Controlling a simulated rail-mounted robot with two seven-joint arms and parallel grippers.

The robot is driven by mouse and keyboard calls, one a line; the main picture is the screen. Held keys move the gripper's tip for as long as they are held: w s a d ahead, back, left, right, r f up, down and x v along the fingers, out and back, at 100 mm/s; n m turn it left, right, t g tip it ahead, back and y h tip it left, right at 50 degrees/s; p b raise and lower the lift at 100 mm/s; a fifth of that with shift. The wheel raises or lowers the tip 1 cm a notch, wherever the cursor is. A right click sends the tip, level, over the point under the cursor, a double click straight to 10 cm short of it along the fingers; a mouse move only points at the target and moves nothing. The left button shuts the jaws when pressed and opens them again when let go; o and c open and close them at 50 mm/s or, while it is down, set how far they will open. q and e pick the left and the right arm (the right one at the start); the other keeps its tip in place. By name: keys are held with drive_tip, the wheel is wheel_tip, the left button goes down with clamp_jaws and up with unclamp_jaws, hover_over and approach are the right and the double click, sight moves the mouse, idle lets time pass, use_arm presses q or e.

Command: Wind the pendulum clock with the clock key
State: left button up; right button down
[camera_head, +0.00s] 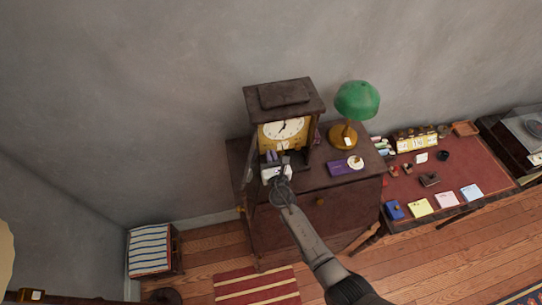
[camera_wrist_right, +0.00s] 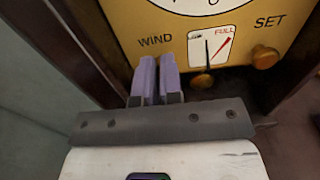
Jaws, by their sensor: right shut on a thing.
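The pendulum clock (camera_head: 285,95) is a dark wooden case on a cabinet, with a cream dial on a yellow plate. In the right wrist view its yellow plate (camera_wrist_right: 240,60) shows the words WIND and SET, a brass SET knob (camera_wrist_right: 265,57) and a small gauge (camera_wrist_right: 212,47). The gauge has a black upright line and a red slanted line near FULL. My right gripper (camera_head: 272,157) is at the clock's lower front. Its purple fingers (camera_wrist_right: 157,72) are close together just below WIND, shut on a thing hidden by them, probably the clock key. My left gripper is not in view.
A green lamp (camera_head: 357,101), a purple box (camera_head: 341,168) and a small white round item (camera_head: 355,162) stand on the cabinet right of the clock. A desk (camera_head: 405,180) with several small items is further right. A striped stool (camera_head: 150,249) is lower left.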

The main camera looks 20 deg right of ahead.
drive_tip(key=shift+s+d+f+m+b, duration=0.1)
drive_tip(key=shift+d+f+m+b, duration=0.15)
drive_tip(key=shift+m+b, duration=2.2)
drive_tip(key=shift+w+d+f+m+b, duration=0.2)
drive_tip(key=shift+m+b, duration=0.55)
drive_tip(key=shift+m, duration=3.25)
drive_tip(key=shift+s+d+f+m+b, duration=0.25)
drive_tip(key=shift+m+b, duration=1.35)
drive_tip(key=shift+m, duration=1.65)
drive_tip(key=shift+a, duration=0.1)
drive_tip(key=c, duration=1.3)
unclamp_jaws()
